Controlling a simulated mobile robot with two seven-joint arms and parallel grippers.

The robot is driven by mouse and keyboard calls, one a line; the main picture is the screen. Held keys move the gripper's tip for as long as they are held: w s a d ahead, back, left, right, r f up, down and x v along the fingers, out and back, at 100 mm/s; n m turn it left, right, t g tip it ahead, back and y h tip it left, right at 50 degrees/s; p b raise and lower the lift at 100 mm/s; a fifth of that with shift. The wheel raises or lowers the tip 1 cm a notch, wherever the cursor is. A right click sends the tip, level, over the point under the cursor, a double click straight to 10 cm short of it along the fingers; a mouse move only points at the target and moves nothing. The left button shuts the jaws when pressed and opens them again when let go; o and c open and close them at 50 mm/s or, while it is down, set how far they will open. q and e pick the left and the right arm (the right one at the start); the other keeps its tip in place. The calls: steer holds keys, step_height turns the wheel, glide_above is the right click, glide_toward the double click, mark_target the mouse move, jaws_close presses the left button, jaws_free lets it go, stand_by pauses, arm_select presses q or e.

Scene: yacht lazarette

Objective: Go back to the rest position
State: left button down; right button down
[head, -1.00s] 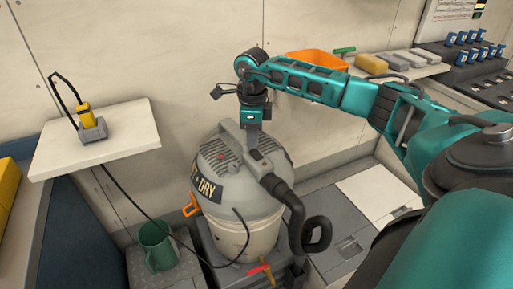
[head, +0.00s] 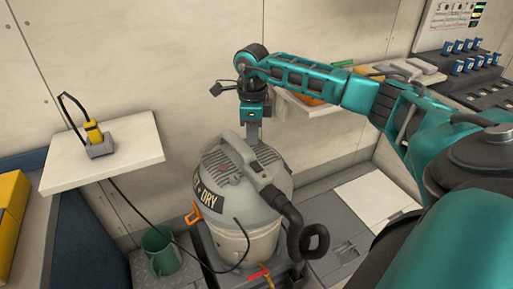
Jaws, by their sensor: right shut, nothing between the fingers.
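My right arm reaches in from the right in the head view. My right gripper (head: 253,134) points down just above the grey lid of the wet/dry vacuum (head: 232,190), near the top end of its handle. Its fingers are shut and hold nothing. I cannot tell from this view whether the fingertips touch the vacuum. My left gripper is not in view.
A shelf on the left (head: 60,172) holds a yellow plug in a grey holder (head: 98,141), with a black cable hanging down. A green bucket (head: 160,250) stands on the floor. A right shelf (head: 318,108) and blue-handled switches (head: 468,55) lie behind my arm.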

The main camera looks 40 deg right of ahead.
steer(key=shift+r+p, duration=0.35)
steer(key=shift+r, duration=0.4)
